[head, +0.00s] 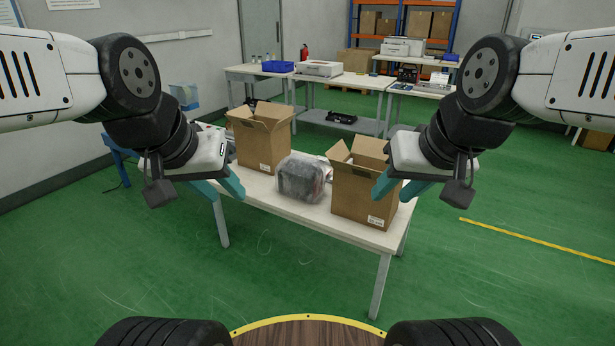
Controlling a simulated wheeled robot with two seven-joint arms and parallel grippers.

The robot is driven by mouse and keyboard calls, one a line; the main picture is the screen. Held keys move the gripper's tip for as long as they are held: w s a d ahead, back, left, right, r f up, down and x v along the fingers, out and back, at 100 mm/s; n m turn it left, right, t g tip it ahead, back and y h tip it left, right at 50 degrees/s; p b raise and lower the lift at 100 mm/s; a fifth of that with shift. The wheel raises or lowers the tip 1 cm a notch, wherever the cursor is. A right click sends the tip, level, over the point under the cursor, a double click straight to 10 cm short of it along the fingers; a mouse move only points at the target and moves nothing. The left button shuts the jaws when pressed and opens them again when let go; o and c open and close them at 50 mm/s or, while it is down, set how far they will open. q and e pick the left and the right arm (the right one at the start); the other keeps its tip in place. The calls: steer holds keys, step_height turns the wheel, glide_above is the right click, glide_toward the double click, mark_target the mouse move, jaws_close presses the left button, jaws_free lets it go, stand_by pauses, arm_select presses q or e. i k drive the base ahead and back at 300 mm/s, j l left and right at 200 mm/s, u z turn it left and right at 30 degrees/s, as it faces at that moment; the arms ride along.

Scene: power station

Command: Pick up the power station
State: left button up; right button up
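The power station (303,179) looks like a dark, boxy item wrapped in clear plastic. It sits on the white table (291,209) between two open cardboard boxes. My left gripper (226,192) is in front of the left box, to the left of the power station and apart from it. Its teal fingers are spread and empty. My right gripper (393,192) overlaps the right box in the view, to the right of the power station. Its teal fingers are spread apart and nothing shows between them. Whether it touches the box is unclear.
The left open box (257,142) and the right open box (359,193) stand close on either side. Behind are a workbench with a printer (319,68), a blue bin (278,66) and shelving (405,20). The green floor in front of the table is clear.

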mark_target(301, 178)
steer(key=i, duration=1.1)
steer(key=i+l+u, duration=0.15)
steer(key=i, duration=1)
